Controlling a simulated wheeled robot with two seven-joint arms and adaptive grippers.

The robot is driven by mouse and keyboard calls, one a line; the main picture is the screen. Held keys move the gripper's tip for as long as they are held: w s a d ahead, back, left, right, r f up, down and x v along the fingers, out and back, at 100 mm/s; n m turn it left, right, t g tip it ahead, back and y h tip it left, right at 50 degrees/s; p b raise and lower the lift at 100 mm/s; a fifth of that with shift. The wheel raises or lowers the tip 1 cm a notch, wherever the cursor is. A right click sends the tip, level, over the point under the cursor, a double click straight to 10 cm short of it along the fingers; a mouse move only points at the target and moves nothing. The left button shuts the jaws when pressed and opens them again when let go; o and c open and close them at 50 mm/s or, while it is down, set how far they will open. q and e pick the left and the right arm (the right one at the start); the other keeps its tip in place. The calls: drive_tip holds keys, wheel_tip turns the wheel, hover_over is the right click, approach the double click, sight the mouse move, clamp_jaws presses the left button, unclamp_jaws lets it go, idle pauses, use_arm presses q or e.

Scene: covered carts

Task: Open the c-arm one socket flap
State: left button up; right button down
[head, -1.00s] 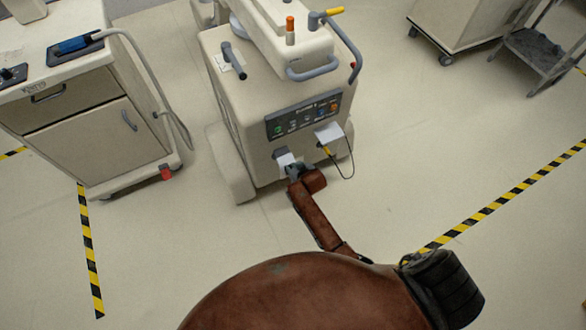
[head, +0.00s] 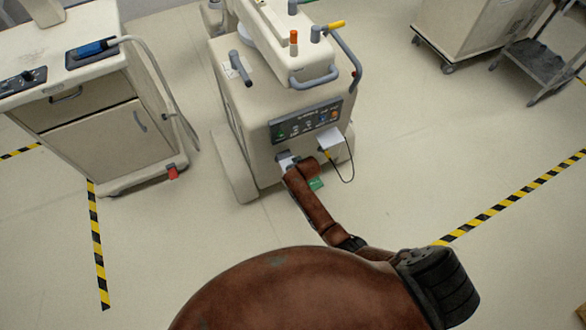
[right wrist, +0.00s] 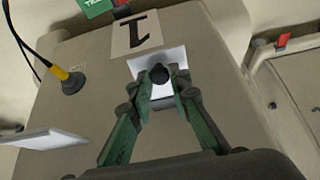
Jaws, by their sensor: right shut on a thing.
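The c-arm cart (head: 262,105) is a cream cabinet with a dark button panel. A small white flap (right wrist: 172,57) with a dark knob (right wrist: 159,73) sits beside an upside-down "1" label (right wrist: 135,34) in the right wrist view. My right gripper (right wrist: 161,90) is shut on that knob, with green fingers either side of it. In the head view my right gripper (head: 287,167) is at the cart's lower front, largely hiding this flap. I cannot tell how far the flap is swung. My left gripper is not in view.
A second white flap (head: 330,139) stands out from the cart, with a yellow-ended cable (right wrist: 69,79) plugged in beside it. A green tag (head: 316,184) is close to my right arm. Another cart (head: 105,140) stands at left.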

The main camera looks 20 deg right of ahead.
drive_tip(key=shift+d, duration=0.1)
drive_tip(key=c, duration=1.8)
unclamp_jaws()
drive_tip(key=v, duration=1.2)
drive_tip(key=shift+c, duration=0.2)
